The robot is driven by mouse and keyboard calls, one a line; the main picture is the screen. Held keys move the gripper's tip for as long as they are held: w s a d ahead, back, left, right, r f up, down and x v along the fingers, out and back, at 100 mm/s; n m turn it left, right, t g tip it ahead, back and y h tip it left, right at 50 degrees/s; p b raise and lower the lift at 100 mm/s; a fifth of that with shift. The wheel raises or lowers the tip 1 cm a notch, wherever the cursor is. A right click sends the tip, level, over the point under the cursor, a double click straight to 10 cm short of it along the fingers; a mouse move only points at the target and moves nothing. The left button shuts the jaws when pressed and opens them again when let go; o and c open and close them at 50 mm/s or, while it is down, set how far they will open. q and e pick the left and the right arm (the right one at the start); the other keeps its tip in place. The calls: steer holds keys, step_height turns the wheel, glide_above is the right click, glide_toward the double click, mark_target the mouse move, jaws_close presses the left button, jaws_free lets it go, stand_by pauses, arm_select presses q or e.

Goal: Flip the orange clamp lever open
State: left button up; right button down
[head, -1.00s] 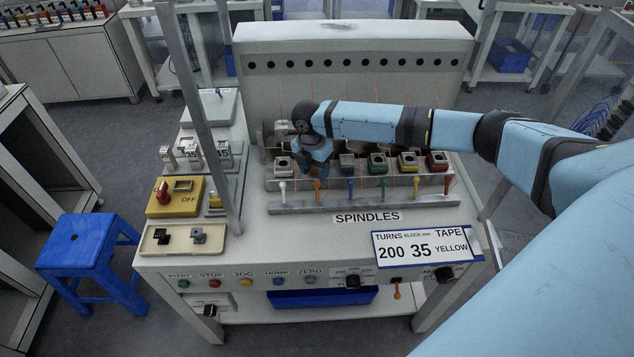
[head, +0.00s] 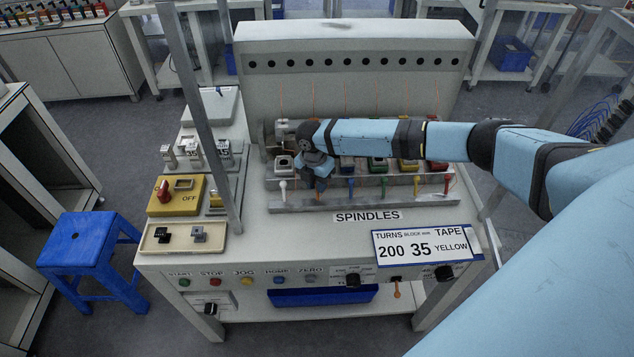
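The orange clamp lever (head: 317,197) is in the row of levers at the front of the spindle fixture, second from the left. Only its lower tip shows below my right gripper (head: 319,184). My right arm reaches in from the right, and its gripper points down over the orange lever's spindle station, hiding most of the lever and the block there. I cannot tell whether the fingers touch the lever or how far apart they are. My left gripper is not in view.
A white lever (head: 283,189) stands just left of the gripper and a blue lever (head: 351,188) to the right. Green, yellow and red levers follow further right.

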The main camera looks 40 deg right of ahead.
mark_target(318, 205)
steer(key=shift+s+a+r+t+h+p, duration=0.15)
steer(key=shift+s+r+t+h+p, duration=0.25)
steer(key=shift+p, duration=0.65)
steer(key=t+p, duration=0.1)
steer(key=p, duration=0.1)
steer(key=s+a+t+h+p, duration=0.1)
steer(key=t, duration=0.1)
steer(key=shift+r+h+p, duration=0.15)
steer(key=shift+h+p, duration=0.15)
steer(key=shift+p, duration=0.05)
steer(key=shift+s+t+h+p, duration=0.25)
steer(key=shift+t+h+p, duration=0.05)
steer(key=shift+t+p, duration=0.1)
steer(key=shift+s+a+f+t+h+p, duration=0.25)
steer(key=shift+s+t+h+p, duration=0.2)
steer(key=shift+t, duration=0.35)
steer(key=shift+s+a+f+m+t+h, duration=0.2)
steer(key=shift+s+t+h, duration=0.15)
steer(key=shift+t, duration=0.25)
steer(key=shift+s+a+f+m+t+h, duration=0.1)
steer(key=shift+s+a+t+h, duration=0.1)
steer(key=shift+t+h, duration=0.3)
steer(key=shift+s+a+f+t+h, duration=0.15)
steer(key=shift+s+t+h, duration=0.2)
steer(key=shift+t, duration=0.45)
steer(key=shift+w, duration=0.1)
steer(key=shift+h, duration=0.25)
